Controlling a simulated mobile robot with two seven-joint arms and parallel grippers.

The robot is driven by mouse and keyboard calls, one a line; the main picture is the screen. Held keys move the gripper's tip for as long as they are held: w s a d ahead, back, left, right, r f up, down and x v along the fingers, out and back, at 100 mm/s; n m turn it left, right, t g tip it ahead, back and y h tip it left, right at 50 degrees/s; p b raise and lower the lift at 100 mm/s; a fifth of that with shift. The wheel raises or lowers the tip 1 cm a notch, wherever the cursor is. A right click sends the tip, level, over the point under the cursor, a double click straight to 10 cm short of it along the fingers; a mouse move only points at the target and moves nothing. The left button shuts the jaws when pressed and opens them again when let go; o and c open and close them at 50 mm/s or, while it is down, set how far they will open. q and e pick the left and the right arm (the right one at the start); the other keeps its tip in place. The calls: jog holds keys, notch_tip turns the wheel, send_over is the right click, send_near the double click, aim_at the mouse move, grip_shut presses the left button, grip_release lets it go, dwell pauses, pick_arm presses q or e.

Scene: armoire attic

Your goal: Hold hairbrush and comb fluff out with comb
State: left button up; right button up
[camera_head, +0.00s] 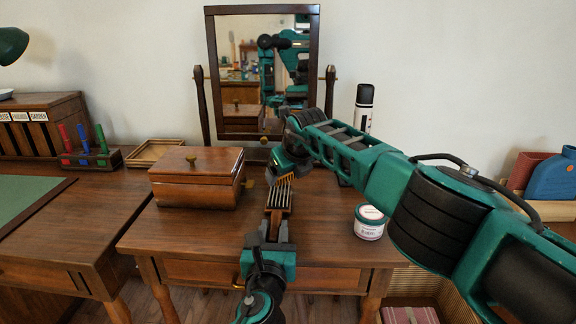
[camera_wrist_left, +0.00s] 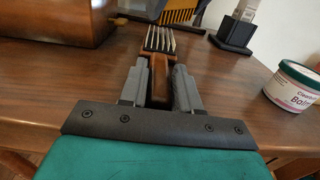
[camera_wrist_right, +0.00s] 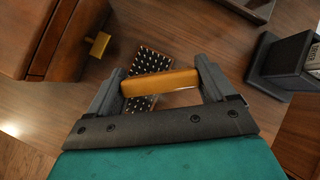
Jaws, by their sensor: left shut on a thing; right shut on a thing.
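The wooden hairbrush (camera_head: 279,196) stands out from my left gripper (camera_head: 268,240), bristles visible, above the desk. In the left wrist view the gripper is shut on the brush's brown handle (camera_wrist_left: 158,78). My right gripper (camera_head: 290,160) is shut on a yellow-orange comb (camera_wrist_right: 160,83), which spans between its fingers in the right wrist view. The comb is just beyond the hairbrush's far end; in the left wrist view its teeth (camera_wrist_left: 180,15) show behind the bristles. In the right wrist view the dark bristle pad (camera_wrist_right: 145,65) lies partly behind the comb. I cannot make out any fluff.
A wooden box (camera_head: 197,177) stands left of the brush. A white and teal tin (camera_head: 370,221) is at the right. A mirror (camera_head: 262,72) stands behind. A dark stand (camera_wrist_right: 285,65) with a bottle (camera_head: 363,106) is near my right arm. The desk front is clear.

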jog(key=shift+r, duration=0.1)
dwell(0.4)
jog(key=shift+s, duration=0.15)
jog(key=shift+s+f, duration=0.2)
jog(key=shift+s, duration=0.75)
jog(key=shift+s+f, duration=0.15)
jog(key=shift+s, duration=0.75)
jog(key=shift+w+a, duration=0.1)
jog(key=shift+w, duration=1.45)
jog(key=shift+w+f, duration=0.15)
jog(key=shift+w, duration=0.3)
